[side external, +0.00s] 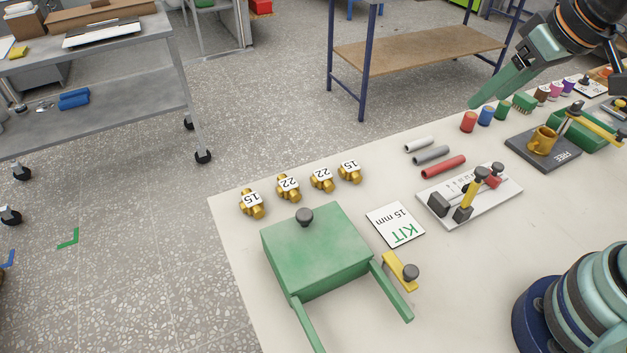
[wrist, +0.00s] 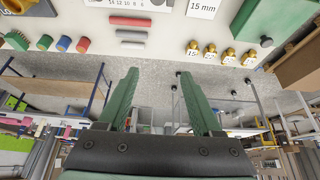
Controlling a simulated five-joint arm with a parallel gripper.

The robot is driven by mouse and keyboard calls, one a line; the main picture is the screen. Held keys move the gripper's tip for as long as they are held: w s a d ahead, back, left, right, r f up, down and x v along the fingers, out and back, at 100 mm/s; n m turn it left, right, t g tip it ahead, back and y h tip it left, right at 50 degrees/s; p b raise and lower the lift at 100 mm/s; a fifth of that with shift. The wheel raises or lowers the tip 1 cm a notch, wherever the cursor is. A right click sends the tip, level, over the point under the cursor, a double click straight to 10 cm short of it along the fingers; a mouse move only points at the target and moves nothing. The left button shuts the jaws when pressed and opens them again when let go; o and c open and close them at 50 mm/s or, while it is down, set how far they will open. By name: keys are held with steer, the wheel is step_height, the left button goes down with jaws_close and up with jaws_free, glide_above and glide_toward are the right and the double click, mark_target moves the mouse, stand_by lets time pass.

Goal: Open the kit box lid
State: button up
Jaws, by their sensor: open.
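The kit box (side external: 318,255) is a green box at the near left of the table, with its lid (side external: 335,235) down. A dark round knob (side external: 304,216) stands on the lid's far edge. Two green bars stick out from the box's near side. In the wrist view part of the green box (wrist: 262,18) shows at the top right, with its knob (wrist: 266,41). My gripper (side external: 477,102) is high at the upper right, far from the box. In the wrist view my gripper (wrist: 159,72) is open, with nothing between its green fingers.
A "KIT 15 mm" card (side external: 395,225) and a yellow piece with a dark knob (side external: 402,270) lie right of the box. Several brass fittings (side external: 288,188) stand behind it. Tubes (side external: 443,167), a grey-white fixture (side external: 470,196) and a dark fixture (side external: 543,150) are further right.

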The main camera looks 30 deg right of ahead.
steer(key=w+a+r+g, duration=0.1)
steer(key=w+a, duration=0.3)
steer(key=a, duration=0.2)
steer(key=n+g, duration=0.3)
steer(key=g, duration=0.1)
glide_above(304, 212)
step_height(304, 212, down, 7)
step_height(304, 212, down, 12)
steer(key=shift+r, duration=0.25)
jaws_close()
stand_by(0.5)
